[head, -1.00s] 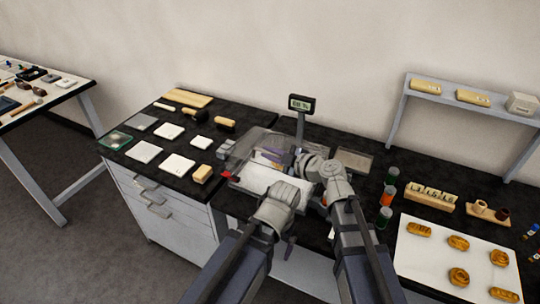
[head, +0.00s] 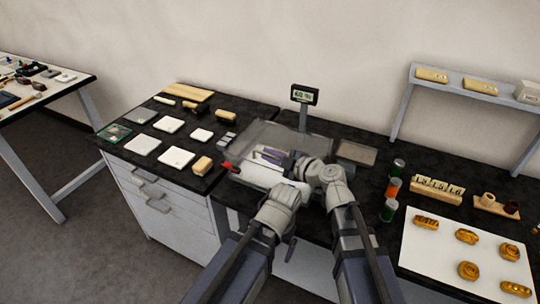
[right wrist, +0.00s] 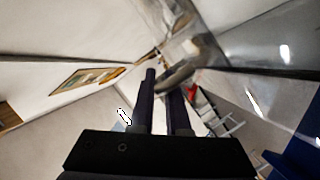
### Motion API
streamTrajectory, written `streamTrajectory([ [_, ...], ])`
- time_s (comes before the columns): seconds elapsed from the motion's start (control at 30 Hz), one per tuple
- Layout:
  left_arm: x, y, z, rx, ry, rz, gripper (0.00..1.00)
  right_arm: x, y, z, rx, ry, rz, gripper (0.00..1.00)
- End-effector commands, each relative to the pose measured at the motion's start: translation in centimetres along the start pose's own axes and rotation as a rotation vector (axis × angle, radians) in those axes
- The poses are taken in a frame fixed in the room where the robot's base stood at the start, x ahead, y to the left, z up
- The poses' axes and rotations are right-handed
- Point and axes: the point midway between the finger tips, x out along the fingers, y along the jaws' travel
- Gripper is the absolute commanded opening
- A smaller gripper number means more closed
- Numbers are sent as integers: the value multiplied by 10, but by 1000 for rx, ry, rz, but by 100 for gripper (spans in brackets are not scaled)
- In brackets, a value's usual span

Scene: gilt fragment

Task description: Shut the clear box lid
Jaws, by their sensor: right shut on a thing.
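The clear box (head: 254,173) stands on the dark bench, with a pale interior and a red part at its left side. Its see-through lid (head: 262,134) stands raised along the back, tilted. My right gripper (head: 268,156) reaches in from the right over the box. In the right wrist view its dark fingers (right wrist: 167,98) are shut on a grey, rounded part (right wrist: 177,77) that joins the clear lid panel (right wrist: 255,95). My left arm's wrist is in front of the box; its fingertips are hidden, so their state cannot be told.
A small display on a post (head: 303,95) stands behind the box. Several pale tiles (head: 144,145) lie to the left. Coloured jars (head: 393,188) and a white board (head: 412,252) with brown pieces lie to the right. A shelf (head: 480,92) stands at the back right.

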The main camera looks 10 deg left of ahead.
Motion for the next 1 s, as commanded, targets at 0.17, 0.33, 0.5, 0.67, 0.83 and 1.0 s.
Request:
streamTrajectory([
  [0.17,2,0,0,0,0,0,100,-1,-5,0,-7,0,-11,26],
  [0.33,1,0,0,0,0,0,100,-2,-4,0,-5,-1,-9,26],
  [0.5,-6,0,0,0,0,0,100,-24,-3,-2,-4,-2,-7,26],
  [0.67,-12,-1,1,0,0,0,100,-51,-4,-2,-5,-3,-8,26],
  [0.83,-16,-2,1,0,0,0,100,-71,-4,-1,-6,-2,-9,26],
  [1.0,-17,-2,1,0,0,0,100,-79,-4,0,-6,-1,-10,26],
])
